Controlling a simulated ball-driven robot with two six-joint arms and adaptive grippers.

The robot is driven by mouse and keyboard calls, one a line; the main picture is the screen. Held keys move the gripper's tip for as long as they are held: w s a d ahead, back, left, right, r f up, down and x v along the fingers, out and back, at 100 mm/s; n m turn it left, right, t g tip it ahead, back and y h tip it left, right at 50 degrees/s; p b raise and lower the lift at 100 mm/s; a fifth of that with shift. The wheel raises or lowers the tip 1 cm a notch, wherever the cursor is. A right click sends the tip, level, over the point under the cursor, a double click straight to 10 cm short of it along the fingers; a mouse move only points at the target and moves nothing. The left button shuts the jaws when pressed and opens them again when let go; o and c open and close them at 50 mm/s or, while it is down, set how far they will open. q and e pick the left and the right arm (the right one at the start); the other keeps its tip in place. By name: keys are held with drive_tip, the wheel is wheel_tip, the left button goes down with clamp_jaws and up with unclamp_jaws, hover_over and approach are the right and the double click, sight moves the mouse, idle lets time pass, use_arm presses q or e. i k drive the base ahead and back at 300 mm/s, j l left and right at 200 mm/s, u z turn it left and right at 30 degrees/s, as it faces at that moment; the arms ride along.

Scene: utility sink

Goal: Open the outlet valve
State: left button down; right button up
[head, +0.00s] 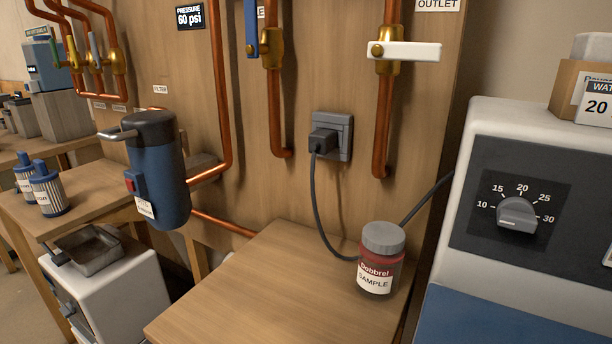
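The outlet valve is a brass body (388,68) on a vertical copper pipe, under a sign reading OUTLET (437,5) at the top right of the head view. Its white lever handle (410,51) lies horizontal, across the pipe, and points right. To its left, another brass valve (272,48) carries a blue handle (251,28) that stands vertical, along its pipe. Neither of my grippers shows in this view.
A grey socket with a black plug (324,141) sits below the valves, its cable hanging near a red sample jar (381,258) on the wooden table (250,290). A white machine with a dial (517,214) stands close on the right. A blue filter housing (156,170) is at left.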

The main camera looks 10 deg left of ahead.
sight(412, 52)
drive_tip(key=k+j, duration=0.15)
drive_tip(key=j, duration=0.2)
drive_tip(key=k+j, duration=0.15)
drive_tip(key=j, duration=0.2)
drive_tip(key=z, duration=1.7)
